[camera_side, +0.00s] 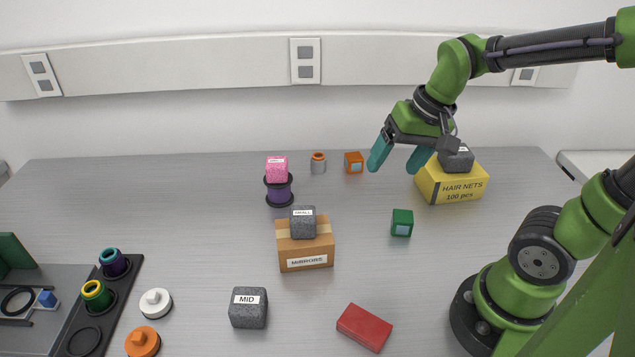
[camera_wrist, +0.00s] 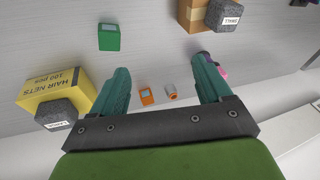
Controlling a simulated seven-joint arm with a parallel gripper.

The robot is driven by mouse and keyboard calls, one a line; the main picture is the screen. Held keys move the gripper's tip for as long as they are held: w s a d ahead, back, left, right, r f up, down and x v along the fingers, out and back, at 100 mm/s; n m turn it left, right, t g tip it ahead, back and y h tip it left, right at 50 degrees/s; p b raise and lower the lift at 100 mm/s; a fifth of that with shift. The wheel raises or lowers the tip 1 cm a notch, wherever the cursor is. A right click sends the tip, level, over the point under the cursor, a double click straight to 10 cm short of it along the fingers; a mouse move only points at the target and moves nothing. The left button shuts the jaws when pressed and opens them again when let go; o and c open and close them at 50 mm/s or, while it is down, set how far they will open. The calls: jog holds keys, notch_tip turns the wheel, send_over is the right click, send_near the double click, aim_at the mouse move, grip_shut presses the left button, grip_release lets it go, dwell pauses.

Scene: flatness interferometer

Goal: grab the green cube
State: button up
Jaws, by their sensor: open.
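My gripper (camera_side: 396,163) is open and empty, with teal fingers, raised above the back of the table. In the side view it is above and behind the cube, apart from it. In the wrist view the gap between the fingers (camera_wrist: 162,68) lies to the right of the cube.
A yellow hair nets box (camera_side: 450,190) with a dark block on top stands right of the cube. A cardboard mirrors box (camera_side: 305,258) with a dark block stands to its left. An orange cube (camera_side: 354,163) is behind, a red block (camera_side: 364,327) in front. Bare table surrounds the cube.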

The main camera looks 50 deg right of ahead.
jog(key=d+f+m+g+h, duration=0.1)
jog(key=d+f+m+g, duration=0.25)
jog(key=d, duration=0.35)
jog(key=m, duration=0.1)
send_near(404, 216)
jog(key=f, duration=0.5)
jog(key=shift+w+a+f, duration=0.3)
jog(key=shift+w+a, duration=0.05)
jog(key=shift+w, duration=0.05)
jog(key=f, duration=0.5)
jog(key=shift+s+d+f, duration=0.25)
jog(key=shift+f, duration=0.05)
jog(key=c, duration=1.2)
